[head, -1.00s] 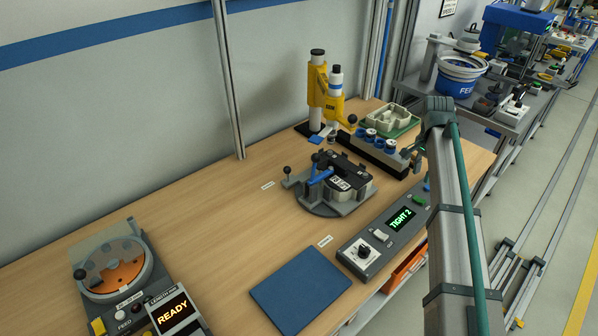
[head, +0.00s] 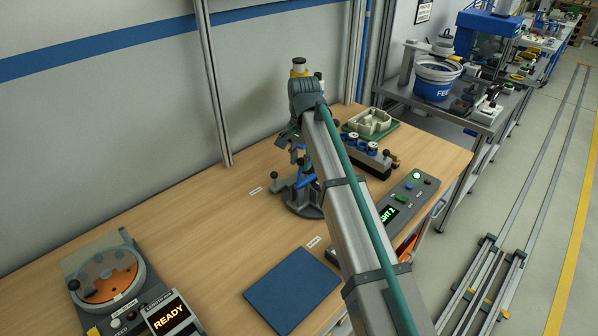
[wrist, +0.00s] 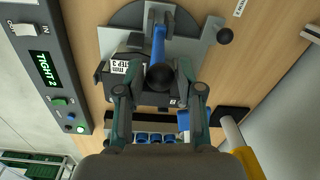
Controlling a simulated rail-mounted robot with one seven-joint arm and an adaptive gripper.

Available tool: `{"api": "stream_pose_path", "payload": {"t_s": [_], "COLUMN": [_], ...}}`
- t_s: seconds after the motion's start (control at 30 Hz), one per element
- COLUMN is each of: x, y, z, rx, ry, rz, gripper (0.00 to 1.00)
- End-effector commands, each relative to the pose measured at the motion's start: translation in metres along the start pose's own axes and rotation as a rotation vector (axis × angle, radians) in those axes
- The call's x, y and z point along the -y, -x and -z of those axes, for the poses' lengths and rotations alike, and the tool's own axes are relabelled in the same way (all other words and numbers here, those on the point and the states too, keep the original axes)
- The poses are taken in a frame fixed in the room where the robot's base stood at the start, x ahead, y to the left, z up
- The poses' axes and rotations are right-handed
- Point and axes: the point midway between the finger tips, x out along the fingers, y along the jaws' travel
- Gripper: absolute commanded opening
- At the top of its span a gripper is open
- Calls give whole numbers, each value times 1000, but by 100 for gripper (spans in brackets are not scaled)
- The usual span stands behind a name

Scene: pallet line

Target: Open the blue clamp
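The blue clamp (wrist: 159,45) shows in the wrist view as a blue lever on a grey fixture, with a round black knob (wrist: 160,76) at its near end. The fixture holds a black part with a white label (wrist: 121,68). My gripper (wrist: 161,92) is open, with one green-grey finger on each side of the knob. I cannot tell whether either finger touches it.
A control box (wrist: 45,65) with a green "TIGHT 2" display and a lit green button stands beside the fixture. A blue mat (head: 292,290) lies in front.

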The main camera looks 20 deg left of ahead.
Motion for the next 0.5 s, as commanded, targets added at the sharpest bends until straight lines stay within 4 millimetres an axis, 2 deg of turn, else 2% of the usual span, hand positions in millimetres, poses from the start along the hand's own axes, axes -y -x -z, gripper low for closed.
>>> {"api": "stream_pose_path", "payload": {"t_s": [0.2, 0.5], "x": [-1, 0], "y": [-34, -55], "z": [-1, 0], "rx": [1, -1], "ry": [0, 0], "rz": [-2, 0], "gripper": [37, 37]}}
